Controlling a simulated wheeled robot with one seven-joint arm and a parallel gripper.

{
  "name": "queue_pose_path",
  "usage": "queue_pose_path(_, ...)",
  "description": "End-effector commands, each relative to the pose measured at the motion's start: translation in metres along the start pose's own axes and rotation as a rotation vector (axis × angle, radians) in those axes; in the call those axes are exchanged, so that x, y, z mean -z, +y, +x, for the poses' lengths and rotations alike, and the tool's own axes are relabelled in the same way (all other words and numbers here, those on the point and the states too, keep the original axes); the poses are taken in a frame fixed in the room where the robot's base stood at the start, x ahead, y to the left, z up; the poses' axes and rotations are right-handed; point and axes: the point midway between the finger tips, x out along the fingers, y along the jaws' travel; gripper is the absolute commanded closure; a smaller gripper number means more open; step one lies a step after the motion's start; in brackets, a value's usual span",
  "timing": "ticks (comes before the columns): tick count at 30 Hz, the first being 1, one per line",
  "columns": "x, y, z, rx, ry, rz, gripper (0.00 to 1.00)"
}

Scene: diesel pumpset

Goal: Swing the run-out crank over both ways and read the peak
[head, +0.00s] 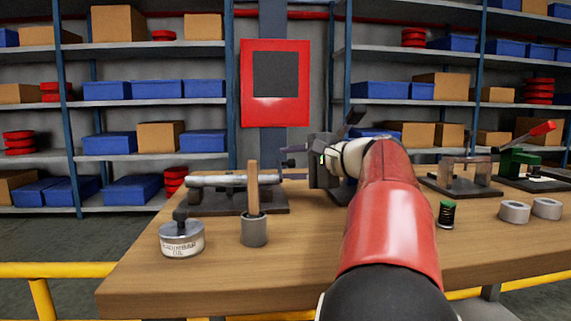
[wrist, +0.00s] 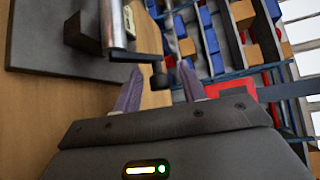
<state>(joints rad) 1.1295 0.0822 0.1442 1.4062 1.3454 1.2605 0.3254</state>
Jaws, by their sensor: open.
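A silvery shaft (head: 228,180) lies level on a dark base plate (head: 240,202) on the bench. It also shows in the wrist view (wrist: 113,25), with a dark crank arm (wrist: 135,56) at its end. A small dark knob (wrist: 158,80) on a thin rod shows between my fingers, apart from both; I cannot tell exactly how it joins the crank. My gripper (head: 289,157) is open at the shaft's right end, its fingers pointing left. In the wrist view my gripper (wrist: 161,78) shows two purple fingers spread apart. No readable gauge face shows.
A labelled oil tin (head: 182,240) and a grey cup with a wooden handle (head: 254,228) stand in front of the shaft. A dark spool (head: 446,214), grey rings (head: 515,212), a brown fixture (head: 464,172) and a green red-handled device (head: 518,162) are right of my arm.

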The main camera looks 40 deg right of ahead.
Motion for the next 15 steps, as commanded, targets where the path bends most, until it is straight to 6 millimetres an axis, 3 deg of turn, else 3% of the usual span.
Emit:
queue_pose_path(6,0.000,0.000,0.019,0.001,-0.001,0.000,0.59)
queue_pose_path(14,0.000,0.000,0.020,0.001,0.000,0.000,0.59)
queue_pose_path(15,0.000,0.000,0.020,0.001,0.000,0.000,0.63)
